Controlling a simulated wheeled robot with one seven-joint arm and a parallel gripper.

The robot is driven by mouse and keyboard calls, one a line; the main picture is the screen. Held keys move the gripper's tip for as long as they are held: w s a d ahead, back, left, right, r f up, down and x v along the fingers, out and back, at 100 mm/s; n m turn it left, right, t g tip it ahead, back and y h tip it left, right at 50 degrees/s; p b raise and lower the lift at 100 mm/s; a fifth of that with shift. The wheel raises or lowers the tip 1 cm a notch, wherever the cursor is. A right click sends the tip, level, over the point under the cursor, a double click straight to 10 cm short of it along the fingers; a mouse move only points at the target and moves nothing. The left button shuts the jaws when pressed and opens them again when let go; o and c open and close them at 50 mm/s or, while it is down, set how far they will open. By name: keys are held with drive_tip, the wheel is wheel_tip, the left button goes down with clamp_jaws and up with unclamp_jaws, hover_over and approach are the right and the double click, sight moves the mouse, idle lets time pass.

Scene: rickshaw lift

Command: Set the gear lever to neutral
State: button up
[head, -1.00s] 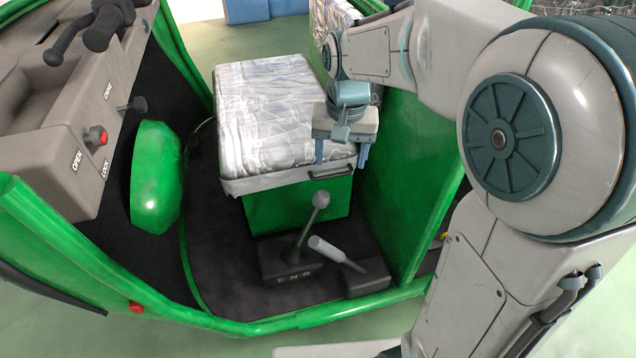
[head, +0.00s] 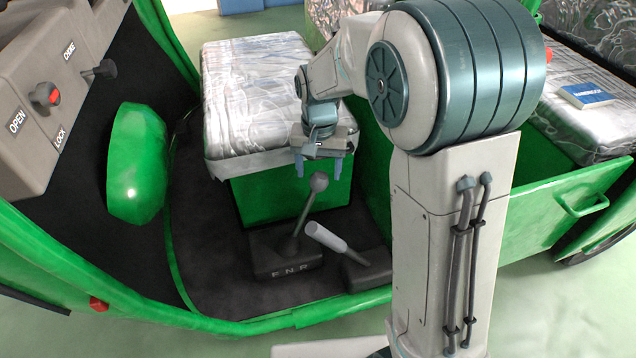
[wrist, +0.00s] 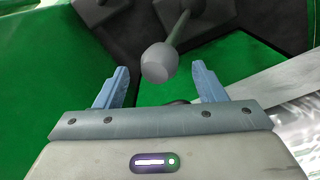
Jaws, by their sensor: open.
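The gear lever (head: 304,212) rises from a dark floor box marked F N R (head: 287,256), and its round grey knob (head: 319,182) leans to the right, toward the R side. My gripper (head: 318,172) is open and empty, with its fingers pointing down close to the knob in the head view. In the wrist view the knob (wrist: 158,62) lies ahead of my gripper (wrist: 160,80), between the lines of the two blue fingers and a little beyond their tips. I see no contact.
A second lever with a light grey grip (head: 326,237) stands just right of the gear box. The seat (head: 255,95) on its green base (head: 285,195) is behind the lever. A green rounded cover (head: 136,165) and the control panel (head: 45,100) are at left.

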sight(319, 174)
drive_tip(key=shift+f+b, duration=0.4)
drive_tip(key=shift+f, duration=1.3)
